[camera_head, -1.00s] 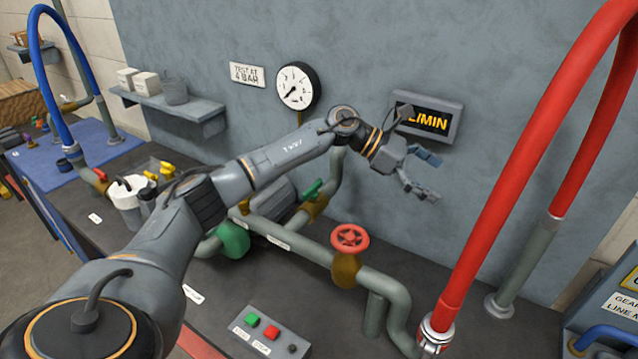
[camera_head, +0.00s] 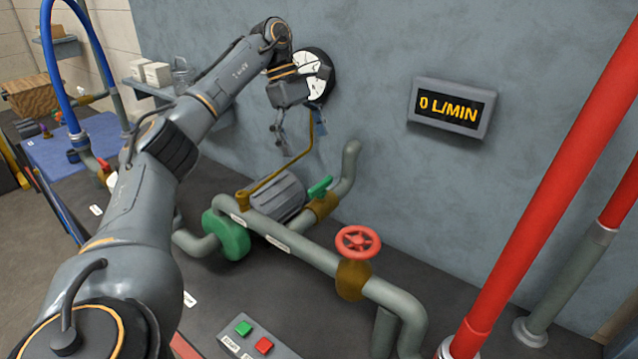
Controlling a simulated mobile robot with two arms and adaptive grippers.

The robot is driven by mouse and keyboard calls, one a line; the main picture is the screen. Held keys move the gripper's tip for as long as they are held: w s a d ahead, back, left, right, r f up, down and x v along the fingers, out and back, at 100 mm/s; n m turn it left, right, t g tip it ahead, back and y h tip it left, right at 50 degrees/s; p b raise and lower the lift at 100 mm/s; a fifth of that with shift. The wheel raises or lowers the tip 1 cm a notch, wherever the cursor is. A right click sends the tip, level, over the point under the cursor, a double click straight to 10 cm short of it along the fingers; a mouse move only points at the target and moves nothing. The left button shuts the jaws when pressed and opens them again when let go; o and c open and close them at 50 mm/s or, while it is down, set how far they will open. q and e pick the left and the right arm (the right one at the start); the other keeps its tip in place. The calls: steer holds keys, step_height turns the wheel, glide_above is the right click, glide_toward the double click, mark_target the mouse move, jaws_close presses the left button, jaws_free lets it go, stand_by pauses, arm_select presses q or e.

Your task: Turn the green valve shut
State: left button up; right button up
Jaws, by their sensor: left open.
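The green valve has a short green lever (camera_head: 320,187) on a brass body (camera_head: 323,206). It sits in the grey pipe that rises to the wall behind the motor. The lever slants up to the right, roughly along the pipe. My left gripper (camera_head: 299,142) hangs open and empty in front of the wall, fingers pointing down. It is above and a little left of the lever in the picture, apart from it. My right gripper is not in view.
A red handwheel (camera_head: 358,241) stands on the front pipe. The grey motor (camera_head: 277,196) with a green pump (camera_head: 226,235) lies left of the valve. The display (camera_head: 450,112) reads 0 L/MIN. My left arm partly hides the gauge (camera_head: 318,78). A button box (camera_head: 250,337) is in front.

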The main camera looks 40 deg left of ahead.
mark_target(320, 183)
arm_select(q)
steer(key=p+x, duration=0.1)
steer(key=x, duration=0.7)
steer(key=shift+d+f, duration=0.15)
steer(key=shift+f, duration=0.1)
steer(key=c, duration=1.1)
